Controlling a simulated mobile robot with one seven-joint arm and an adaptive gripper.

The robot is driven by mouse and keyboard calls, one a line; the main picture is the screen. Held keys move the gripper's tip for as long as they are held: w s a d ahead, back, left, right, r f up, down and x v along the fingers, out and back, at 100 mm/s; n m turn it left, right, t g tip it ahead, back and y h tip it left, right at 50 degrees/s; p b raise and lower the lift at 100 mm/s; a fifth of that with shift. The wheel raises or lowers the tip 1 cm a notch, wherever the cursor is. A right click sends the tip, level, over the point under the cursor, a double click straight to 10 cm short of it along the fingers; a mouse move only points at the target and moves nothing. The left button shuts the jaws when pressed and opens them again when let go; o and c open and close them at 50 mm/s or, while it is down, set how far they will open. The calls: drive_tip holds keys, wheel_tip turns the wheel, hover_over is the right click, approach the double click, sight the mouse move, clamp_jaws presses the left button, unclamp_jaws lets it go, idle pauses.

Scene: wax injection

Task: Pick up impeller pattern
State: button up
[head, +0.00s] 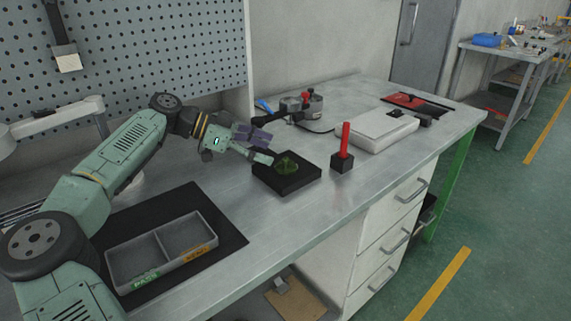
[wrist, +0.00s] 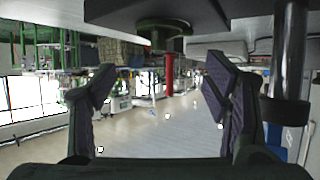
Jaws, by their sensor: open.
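The impeller pattern (head: 287,165) is a small green piece on a square black block (head: 300,183) on the bench. My gripper (head: 267,148) is open and empty, just left of the pattern and slightly above it. In the wrist view, which appears upside down, the green pattern (wrist: 163,24) shows at the top centre against the dark block. The two fingers of my gripper (wrist: 161,82) are spread wide below it in that picture. The pattern is outside the fingers, and its fine shape is too small to tell.
A red handle in a black holder (head: 343,150) stands close right of the block. A round metal pot (head: 301,105) and a white box (head: 375,131) are behind. A two-compartment grey tray (head: 163,251) lies on a black mat at front left. Bare bench lies in front of the block.

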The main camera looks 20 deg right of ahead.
sight(285, 159)
drive_tip(key=shift+f+p+x, duration=0.2)
drive_tip(key=shift+p+x, duration=0.3)
drive_tip(key=shift+x, duration=2.15)
drive_tip(key=shift+s+a, duration=0.1)
drive_tip(key=shift+c, duration=0.5)
drive_tip(key=c, duration=1.3)
drive_tip(key=shift+f, duration=0.1)
drive_tip(key=shift+c, duration=0.4)
